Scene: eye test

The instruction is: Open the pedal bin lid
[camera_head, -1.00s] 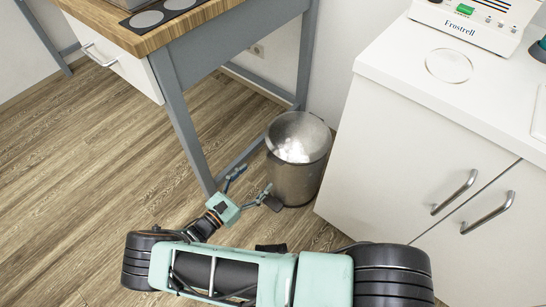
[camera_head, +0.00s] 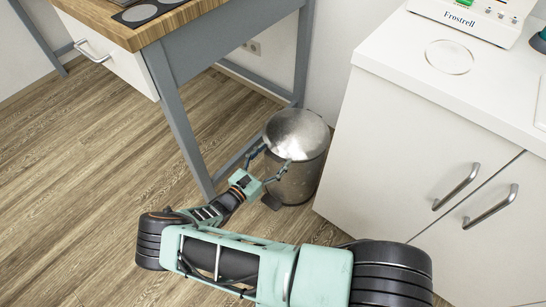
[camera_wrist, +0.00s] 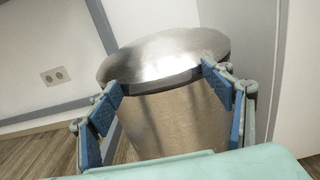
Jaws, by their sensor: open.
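The pedal bin (camera_head: 298,185) is a round metal bin on the floor between the table leg and the white cabinet. Its shiny round lid (camera_head: 297,133) lies across the top and looks down. A dark pedal (camera_head: 271,202) shows at the bin's foot. My gripper (camera_head: 271,160) is open and empty at the bin's front, just below the lid's rim. In the wrist view, my gripper's blue-padded fingers (camera_wrist: 164,86) stand either side of the lid's near edge, with the bin body (camera_wrist: 175,120) between them. I cannot tell whether a fingertip touches the rim.
A grey-legged table (camera_head: 185,125) with a wooden top stands left of the bin. A white cabinet (camera_head: 400,140) with metal handles stands close on the right. The wall is just behind the bin. Wooden floor (camera_head: 90,200) is free at the left.

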